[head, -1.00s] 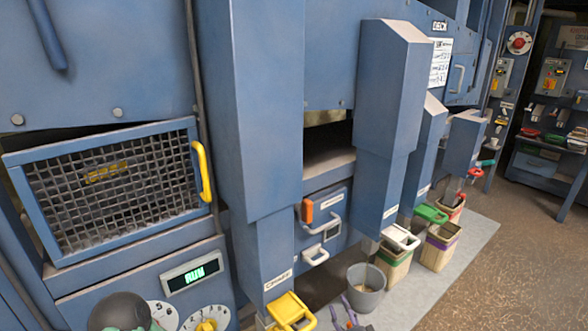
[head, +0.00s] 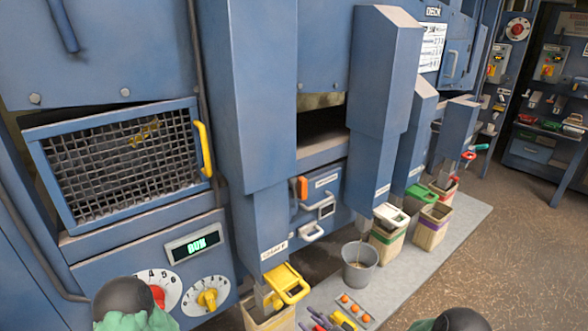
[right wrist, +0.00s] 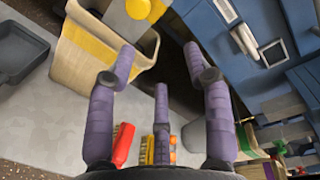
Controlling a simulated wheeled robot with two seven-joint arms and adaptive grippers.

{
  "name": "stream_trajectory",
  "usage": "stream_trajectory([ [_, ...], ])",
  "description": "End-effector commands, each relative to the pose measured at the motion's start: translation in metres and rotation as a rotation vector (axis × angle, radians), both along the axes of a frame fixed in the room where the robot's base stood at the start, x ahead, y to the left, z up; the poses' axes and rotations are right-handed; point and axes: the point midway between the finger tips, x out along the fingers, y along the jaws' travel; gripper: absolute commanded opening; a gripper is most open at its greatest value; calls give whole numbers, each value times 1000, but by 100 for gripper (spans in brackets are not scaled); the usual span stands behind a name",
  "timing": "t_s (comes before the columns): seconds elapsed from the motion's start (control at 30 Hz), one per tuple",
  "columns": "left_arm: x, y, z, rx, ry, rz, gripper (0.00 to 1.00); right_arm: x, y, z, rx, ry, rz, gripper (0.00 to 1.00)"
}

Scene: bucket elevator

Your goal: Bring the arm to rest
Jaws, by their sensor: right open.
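My right gripper shows in the right wrist view (right wrist: 160,62) with its purple fingers spread apart and nothing between them. In the head view only bits of its purple fingers (head: 319,320) show at the bottom edge, low in front of the machine. It hangs over the floor beside the bin with the yellow band (right wrist: 98,55). The rest of this arm is mostly out of view. My left gripper is not in view.
The blue machine (head: 262,120) fills the left and middle. A grey bucket (head: 360,270) and bins, one with a green lid (head: 418,192), stand on the grey mat (head: 455,225). A tray with orange items (head: 352,303) lies nearby. Brown floor (head: 520,260) at right is clear.

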Motion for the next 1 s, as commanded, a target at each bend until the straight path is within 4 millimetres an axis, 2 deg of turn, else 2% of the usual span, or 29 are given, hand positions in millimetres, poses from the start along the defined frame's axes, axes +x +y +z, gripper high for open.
stream_trajectory([
  [0.17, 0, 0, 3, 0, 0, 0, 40, -62, 41, -30, -34, 210, 251, 51],
  [0.3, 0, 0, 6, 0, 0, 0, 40, -133, 59, -58, -125, 411, 474, 51],
  [0.47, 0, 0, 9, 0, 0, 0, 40, -209, 53, -85, -292, 597, 672, 51],
  [0.6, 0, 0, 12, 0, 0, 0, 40, -262, 30, -105, -477, 708, 791, 51],
  [0.7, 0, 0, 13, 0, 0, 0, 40, -288, 8, -116, -620, 746, 843, 51],
  [0.8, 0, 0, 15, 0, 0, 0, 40, -304, -13, -124, -761, 749, 869, 51],
  [1.0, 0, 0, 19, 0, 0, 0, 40, -307, -44, -131, -995, 647, 854, 51],
])
